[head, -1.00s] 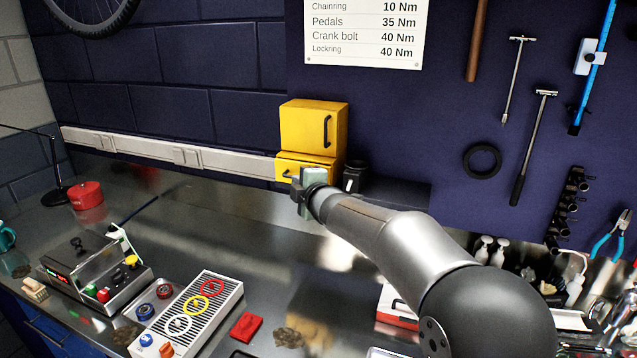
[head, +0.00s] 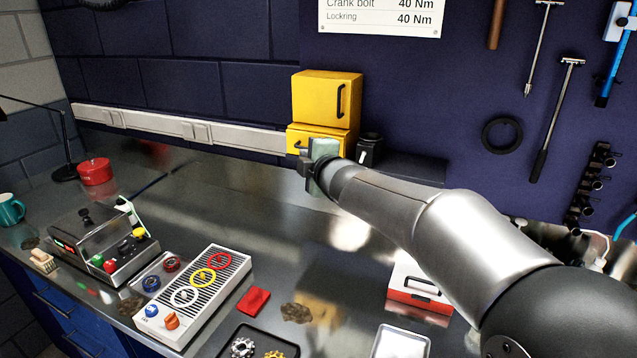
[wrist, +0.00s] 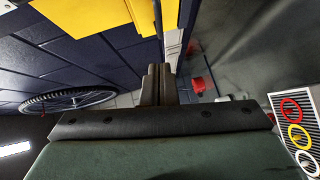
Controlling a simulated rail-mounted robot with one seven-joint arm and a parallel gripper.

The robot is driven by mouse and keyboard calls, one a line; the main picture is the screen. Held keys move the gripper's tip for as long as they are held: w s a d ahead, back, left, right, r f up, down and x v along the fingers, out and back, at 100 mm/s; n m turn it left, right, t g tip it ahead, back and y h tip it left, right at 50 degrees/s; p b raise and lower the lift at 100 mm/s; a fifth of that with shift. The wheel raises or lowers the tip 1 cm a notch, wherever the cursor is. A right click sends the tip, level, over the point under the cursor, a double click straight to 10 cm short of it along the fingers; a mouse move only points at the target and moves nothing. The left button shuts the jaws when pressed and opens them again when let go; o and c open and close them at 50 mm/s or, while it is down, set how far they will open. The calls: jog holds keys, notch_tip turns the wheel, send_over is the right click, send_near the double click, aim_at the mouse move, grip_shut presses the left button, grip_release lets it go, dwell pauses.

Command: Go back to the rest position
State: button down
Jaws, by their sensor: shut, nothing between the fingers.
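My gripper (head: 306,172) is at the middle of the head view, raised in front of the yellow cabinet (head: 326,100) at the back wall. In the wrist view my gripper (wrist: 158,75) shows its fingers closed together with nothing between them. The yellow cabinet also shows at the top of the wrist view (wrist: 98,15). Its lower drawer is partly hidden behind my gripper in the head view.
On the steel bench (head: 225,205) stand a device with coloured buttons (head: 105,245), a panel with coloured rings (head: 195,295), a red cloth (head: 253,301), a black tray (head: 240,331) and a red-and-white box (head: 420,290). A red pot (head: 95,171) is at the left. The mid-bench is clear.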

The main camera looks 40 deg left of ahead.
jog(key=b+v, duration=0.1)
jog(key=v, duration=0.7)
jog(key=shift+w+d+r, duration=0.1)
jog(key=shift+w+d, duration=0.05)
